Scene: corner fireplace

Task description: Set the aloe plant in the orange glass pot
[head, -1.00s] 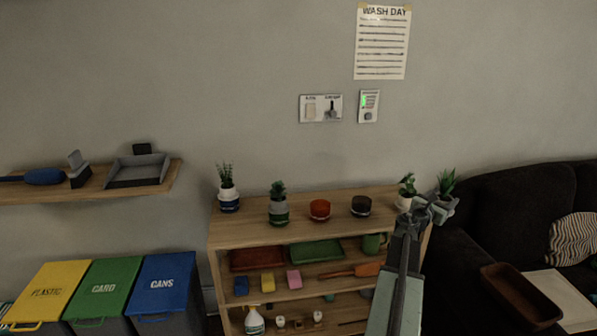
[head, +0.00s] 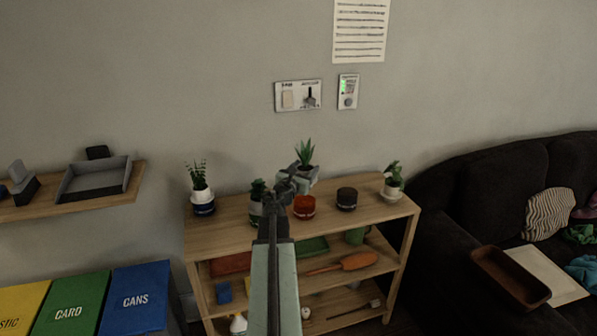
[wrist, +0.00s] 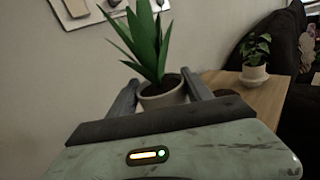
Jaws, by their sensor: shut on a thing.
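The aloe plant (head: 305,153), with spiky green leaves in a small pale pot, is in my gripper (head: 298,178). The wrist view shows the aloe (wrist: 150,50) upright, its pale pot (wrist: 164,97) between my two fingers (wrist: 163,95). The orange glass pot (head: 304,208) stands on the shelf top, just below my gripper in the head view. The aloe is above it in the picture and apart from it. The orange pot does not show in the wrist view.
The sofa (head: 460,200) is at right.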

